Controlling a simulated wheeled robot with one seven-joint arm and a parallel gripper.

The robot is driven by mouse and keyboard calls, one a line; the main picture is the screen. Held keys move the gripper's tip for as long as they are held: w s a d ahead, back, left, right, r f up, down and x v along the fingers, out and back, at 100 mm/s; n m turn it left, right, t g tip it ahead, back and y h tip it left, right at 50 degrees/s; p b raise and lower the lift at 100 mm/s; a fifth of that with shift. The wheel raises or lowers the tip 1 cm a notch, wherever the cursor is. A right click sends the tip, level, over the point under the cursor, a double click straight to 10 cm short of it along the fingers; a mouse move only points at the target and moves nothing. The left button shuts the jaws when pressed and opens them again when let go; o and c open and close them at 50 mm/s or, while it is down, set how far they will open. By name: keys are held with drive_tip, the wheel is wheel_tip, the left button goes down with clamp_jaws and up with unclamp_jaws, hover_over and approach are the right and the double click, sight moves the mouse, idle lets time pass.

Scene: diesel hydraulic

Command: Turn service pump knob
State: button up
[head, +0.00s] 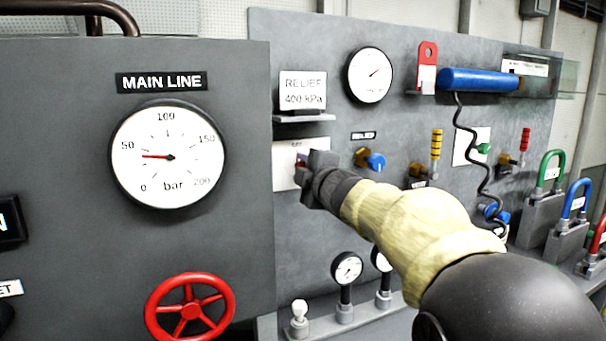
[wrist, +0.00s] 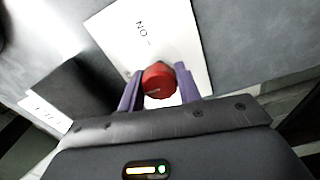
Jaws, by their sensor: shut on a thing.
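A round red knob (wrist: 158,79) shows in the wrist view in front of a white label plate (wrist: 140,30) with partly hidden lettering. My gripper (wrist: 160,84) has its two purple fingers on either side of the knob, shut on it. In the head view my gripper (head: 302,160) reaches the grey panel at a white plate (head: 286,178), below the RELIEF sign. There the gripper hides most of the knob. The label's full wording cannot be read.
A blue knob (head: 375,161) sits close to the right of my gripper. The RELIEF sign (head: 303,91) and its small ledge (head: 303,118) are just above. The MAIN LINE gauge (head: 167,156) and red handwheel (head: 190,308) are left. Small gauges (head: 347,269) stand below.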

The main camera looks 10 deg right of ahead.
idle(0.4)
drive_tip(key=o, duration=1)
drive_tip(key=s+d+p, duration=0.3)
drive_tip(key=s+p, duration=0.2)
drive_tip(key=s, duration=1.2)
drive_tip(key=shift+d, duration=0.2)
